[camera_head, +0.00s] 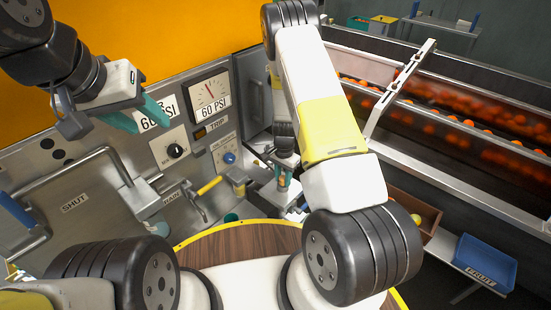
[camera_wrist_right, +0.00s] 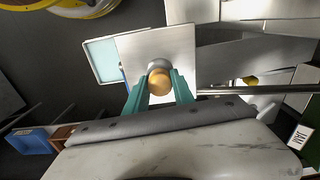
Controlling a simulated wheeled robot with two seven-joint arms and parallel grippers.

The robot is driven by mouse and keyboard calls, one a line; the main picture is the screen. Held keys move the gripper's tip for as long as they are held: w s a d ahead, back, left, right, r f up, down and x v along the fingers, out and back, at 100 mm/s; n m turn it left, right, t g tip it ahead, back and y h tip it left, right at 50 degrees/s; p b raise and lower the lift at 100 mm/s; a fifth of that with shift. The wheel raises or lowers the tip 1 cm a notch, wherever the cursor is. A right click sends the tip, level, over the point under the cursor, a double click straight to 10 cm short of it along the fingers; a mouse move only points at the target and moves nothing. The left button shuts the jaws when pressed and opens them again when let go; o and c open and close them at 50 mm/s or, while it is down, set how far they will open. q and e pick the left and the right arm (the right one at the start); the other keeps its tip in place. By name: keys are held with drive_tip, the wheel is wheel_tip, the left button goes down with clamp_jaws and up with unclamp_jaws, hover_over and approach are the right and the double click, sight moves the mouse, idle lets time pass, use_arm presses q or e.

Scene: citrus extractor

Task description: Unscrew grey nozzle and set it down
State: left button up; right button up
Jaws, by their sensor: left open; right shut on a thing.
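My right gripper (camera_head: 283,182) points down over a small metal shelf (camera_head: 268,197) in the head view. In the right wrist view its teal fingers (camera_wrist_right: 159,88) are shut on a small round piece with a brass-coloured end and a grey collar (camera_wrist_right: 158,64), seemingly the grey nozzle. A flat metal plate lies just behind it; I cannot tell whether the piece touches it. My left gripper (camera_head: 142,116) is open and empty, in front of the panel at the upper left, well away from the nozzle.
The panel carries a 60 PSI gauge (camera_head: 209,94), a black knob (camera_head: 175,151), a blue knob (camera_head: 229,158), a yellow-handled lever (camera_head: 208,187) and a brass fitting (camera_head: 239,188). A round wooden table (camera_head: 240,242) is below. A blue FRUIT bin (camera_head: 485,263) and orange conveyor (camera_head: 440,110) stand right.

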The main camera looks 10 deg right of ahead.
drive_tip(key=n, duration=0.4)
drive_tip(key=shift+n, duration=0.3)
drive_tip(key=n, duration=0.6)
drive_tip(key=shift+n, duration=0.3)
drive_tip(key=o, duration=0.7)
drive_tip(key=shift+o, duration=0.2)
